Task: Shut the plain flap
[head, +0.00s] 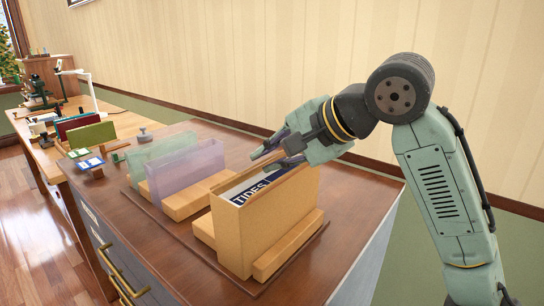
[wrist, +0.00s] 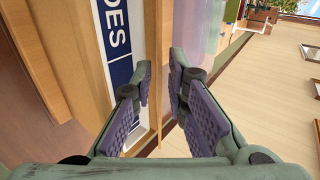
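The plain wooden box-like holder (head: 268,222) stands at the near end of the desk row, with upright wooden panels. A white and dark blue "TIDES" label (head: 250,190) shows between its panels; it also shows in the wrist view (wrist: 117,45). Which panel is the flap I cannot tell. My gripper (head: 272,157) is at the holder's far upper edge, fingers parted. In the wrist view my gripper (wrist: 160,80) has a thin wooden edge (wrist: 157,40) running between its fingers. Whether either finger touches it I cannot tell.
A see-through purple panel (head: 185,170) and a green panel (head: 160,148) stand on wooden bases behind the holder. Small cards (head: 90,163) and a microscope (head: 40,92) are farther left. The wall (head: 250,60) runs behind the desk. Bare desktop lies right of the holder.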

